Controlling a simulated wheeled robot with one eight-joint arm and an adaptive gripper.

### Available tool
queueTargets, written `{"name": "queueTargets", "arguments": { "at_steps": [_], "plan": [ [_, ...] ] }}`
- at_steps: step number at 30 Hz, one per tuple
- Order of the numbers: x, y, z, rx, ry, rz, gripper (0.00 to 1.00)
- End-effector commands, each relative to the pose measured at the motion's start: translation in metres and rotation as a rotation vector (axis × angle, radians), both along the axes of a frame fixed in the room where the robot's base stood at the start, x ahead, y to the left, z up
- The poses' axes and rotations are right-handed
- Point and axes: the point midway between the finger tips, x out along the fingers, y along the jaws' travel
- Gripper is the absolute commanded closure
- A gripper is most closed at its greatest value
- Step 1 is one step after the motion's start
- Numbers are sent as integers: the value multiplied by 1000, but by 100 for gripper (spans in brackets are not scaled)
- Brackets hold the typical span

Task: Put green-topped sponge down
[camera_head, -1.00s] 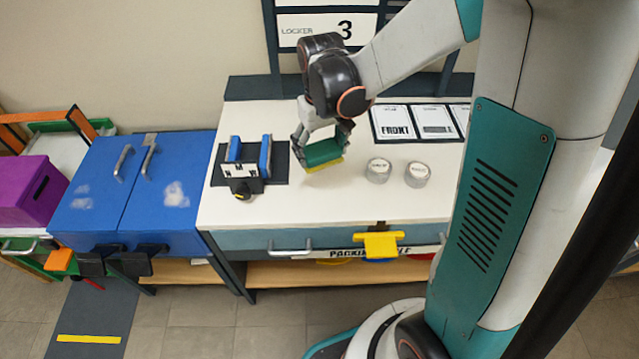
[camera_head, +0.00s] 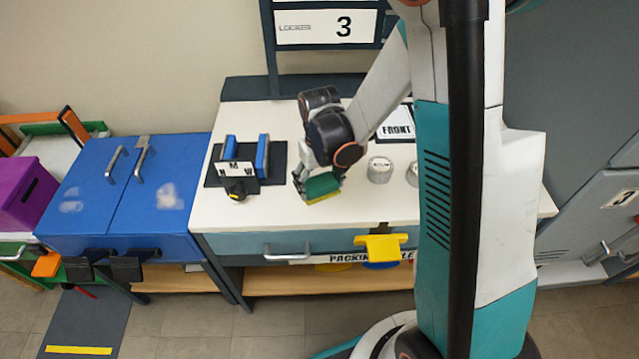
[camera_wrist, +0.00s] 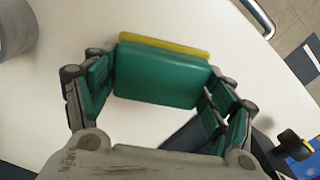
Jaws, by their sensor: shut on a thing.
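The green-topped sponge (camera_head: 322,187) has a green upper layer and a yellow lower layer. It is near the front edge of the white table (camera_head: 250,213). My gripper (camera_head: 318,186) is shut on it. In the wrist view the sponge (camera_wrist: 160,76) sits between both fingers of my gripper (camera_wrist: 160,85), with its yellow layer showing along the far edge. I cannot tell whether its underside touches the tabletop.
A dark fixture with blue uprights (camera_head: 241,165) stands left of my gripper. A round grey-white tin (camera_head: 380,170) is close on the right, with another (camera_head: 412,174) partly hidden by my arm. A yellow bracket (camera_head: 381,246) is at the table's front.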

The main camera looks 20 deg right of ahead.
Motion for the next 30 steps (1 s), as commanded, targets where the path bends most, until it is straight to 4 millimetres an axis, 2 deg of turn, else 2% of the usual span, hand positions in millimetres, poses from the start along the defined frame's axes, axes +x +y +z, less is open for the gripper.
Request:
{"name": "queueTargets", "arguments": {
  "at_steps": [8,9,12,25,30],
  "plan": [
    [0,0,-2,0,0,0,54],
    [0,0,-3,0,0,0,22],
    [0,0,-2,0,0,0,4],
    [0,0,0,0,0,0,4],
    [0,0,17,0,0,0,4]
  ]
}}
